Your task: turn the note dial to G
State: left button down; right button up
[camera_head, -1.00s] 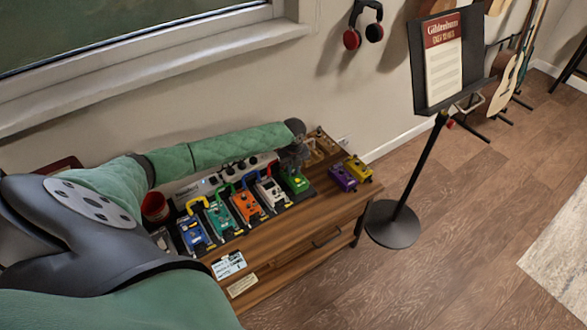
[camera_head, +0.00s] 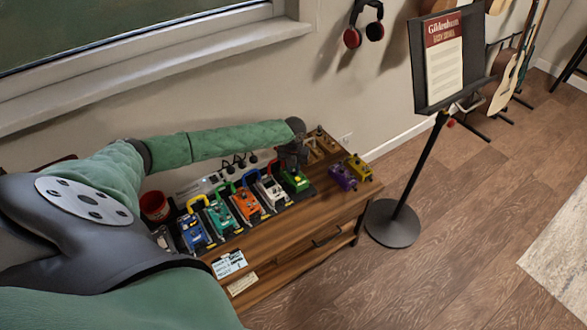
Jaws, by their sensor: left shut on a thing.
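My left gripper (camera_head: 292,166) is at the far end of the pedal row, pointing down onto the green pedal (camera_head: 296,183). It is shut on a small part at the top of this pedal, which I take to be the note dial. The fingers hide the dial, and its letters and pointer cannot be read from here. My left arm reaches in from the left across the back of the row. My right gripper is not in view.
Blue (camera_head: 194,236), teal (camera_head: 220,219), orange (camera_head: 245,205) and white (camera_head: 270,191) pedals stand beside the green one, with coloured cables. A purple pedal (camera_head: 342,178) and a yellow pedal (camera_head: 359,167) sit to the right. A music stand (camera_head: 393,223) stands on the floor.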

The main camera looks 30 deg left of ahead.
aim_at(293, 171)
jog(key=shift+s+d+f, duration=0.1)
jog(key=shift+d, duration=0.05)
pick_arm(q)
jog(key=c, duration=1.3)
grip_release()
jog(key=shift+r, duration=0.6)
notch_tip(293, 171, up, 5)
jog(key=shift+r+b, duration=0.1)
jog(key=shift+b, duration=0.65)
jog(key=shift+r, duration=0.75)
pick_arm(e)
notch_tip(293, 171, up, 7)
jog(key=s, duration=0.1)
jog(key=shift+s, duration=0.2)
